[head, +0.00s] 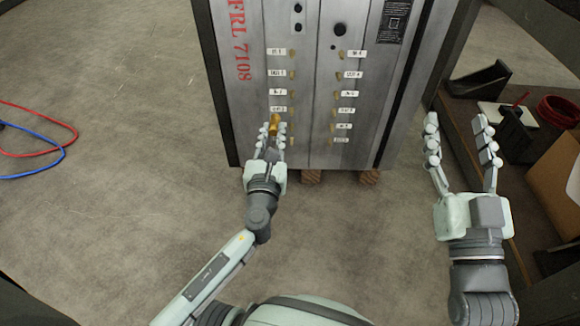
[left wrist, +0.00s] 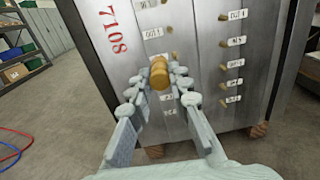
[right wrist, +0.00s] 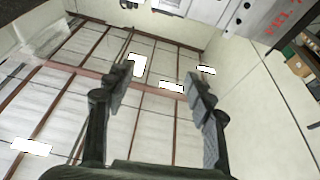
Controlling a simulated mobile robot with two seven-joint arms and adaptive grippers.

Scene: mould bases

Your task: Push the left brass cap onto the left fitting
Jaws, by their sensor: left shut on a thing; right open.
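The brass cap (head: 275,119) is between the fingertips of my left gripper (head: 270,131), which is shut on it. It also shows in the left wrist view (left wrist: 159,76), at the fingertips just in front of the grey mould base (head: 265,140). Small brass fittings stand in two columns beside white labels on the face, one of them in the left column (head: 292,75). The cap and fingers cover part of the lower left column; I cannot tell whether the cap touches a fitting. My right gripper (head: 460,133) is open and empty, right of the mould base.
A brown bench (head: 463,120) at the right holds a black bracket (head: 480,80), a coiled red cable (head: 560,110) and a cardboard piece. Wooden blocks (head: 311,177) support the mould base. Red and blue hoses (head: 40,150) lie on the floor at left; the floor between is clear.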

